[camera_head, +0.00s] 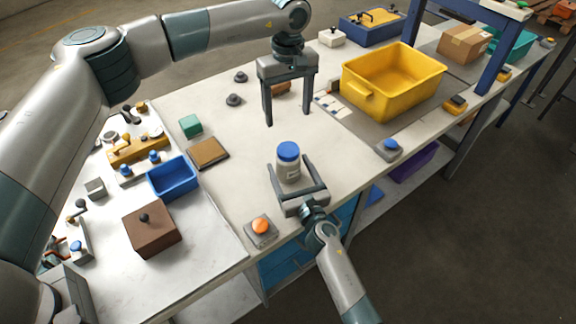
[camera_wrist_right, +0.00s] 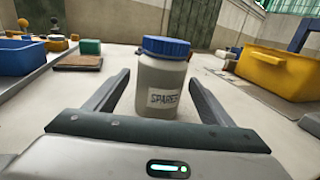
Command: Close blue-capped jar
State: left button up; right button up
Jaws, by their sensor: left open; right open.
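The jar (camera_head: 289,170) stands upright on the white table, grey-bodied with a pale label. Its blue cap (camera_head: 288,151) sits on top of it. In the right wrist view the jar (camera_wrist_right: 162,90) shows the label "SPARES", with the blue cap (camera_wrist_right: 166,46) on its mouth; I cannot tell how tightly the cap is on. My right gripper (camera_head: 298,176) is open, with its fingers on either side of the jar. In the right wrist view gaps show between jar and fingers. My left gripper (camera_head: 288,116) is open and empty, pointing down above the table beyond the jar.
A yellow bin (camera_head: 394,84) stands at the back right. A blue tray (camera_head: 172,178), a brown box (camera_head: 151,228) and a brown pad (camera_head: 208,154) lie to the left. An orange button (camera_head: 261,227) is near the front edge, and a blue button (camera_head: 390,147) to the right.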

jog(key=b+v, duration=0.1)
jog(key=v, duration=1.3)
jog(key=shift+s+d, duration=0.2)
jog(key=shift+s, duration=0.2)
